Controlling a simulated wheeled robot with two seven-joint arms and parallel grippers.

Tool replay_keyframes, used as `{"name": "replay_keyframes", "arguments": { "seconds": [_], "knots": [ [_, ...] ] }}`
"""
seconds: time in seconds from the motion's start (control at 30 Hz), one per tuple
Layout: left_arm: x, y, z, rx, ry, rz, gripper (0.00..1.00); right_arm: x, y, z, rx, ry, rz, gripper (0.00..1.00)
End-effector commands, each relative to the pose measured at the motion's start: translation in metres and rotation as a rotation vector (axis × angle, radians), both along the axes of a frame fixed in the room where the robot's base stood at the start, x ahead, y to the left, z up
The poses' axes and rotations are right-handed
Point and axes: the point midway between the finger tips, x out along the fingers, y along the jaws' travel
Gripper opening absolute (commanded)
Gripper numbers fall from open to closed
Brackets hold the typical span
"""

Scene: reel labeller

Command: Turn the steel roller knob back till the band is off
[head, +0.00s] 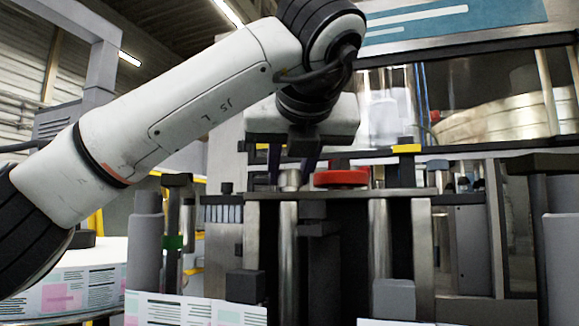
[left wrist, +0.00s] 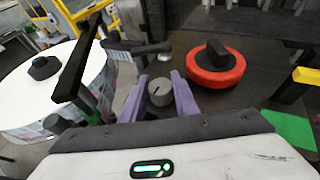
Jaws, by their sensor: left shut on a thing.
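The steel roller knob (left wrist: 161,92) is a short grey cylinder with a dark line across its top. In the left wrist view it sits between the two purple fingers of my left gripper (left wrist: 160,97). In the head view the knob (head: 290,179) stands on the top plate of the machine, and my left gripper (head: 292,172) reaches down over it from above. The gripper is shut on the knob. I cannot make out a band on the roller in either view. My right gripper is in neither view.
A red knob (left wrist: 215,68) with a dark grip stands just right of the steel knob. A large white label reel (left wrist: 50,82) is at the left. Yellow-ended brackets (left wrist: 306,76) and a green patch (left wrist: 290,128) are at the right. Dark posts stand close to the gripper.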

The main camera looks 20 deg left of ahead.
Motion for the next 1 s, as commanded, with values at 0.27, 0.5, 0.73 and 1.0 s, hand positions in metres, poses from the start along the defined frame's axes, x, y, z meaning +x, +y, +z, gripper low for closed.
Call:
{"name": "replay_keyframes", "arguments": {
  "seconds": [0.27,0.5,0.73,1.0],
  "knots": [
    [0.0002,0.0000,-0.0007,0.000,0.003,0.036,0.05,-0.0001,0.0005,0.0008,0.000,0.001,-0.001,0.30],
    [0.0002,0.0001,-0.0011,0.000,0.003,0.037,0.05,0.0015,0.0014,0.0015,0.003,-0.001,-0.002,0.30],
    [0.0003,0.0000,-0.0011,0.000,0.003,0.036,0.46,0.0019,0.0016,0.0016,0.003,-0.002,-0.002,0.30],
    [-0.0004,-0.0004,-0.0002,0.000,0.002,0.035,0.46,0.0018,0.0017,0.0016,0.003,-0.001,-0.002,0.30]
  ]
}}
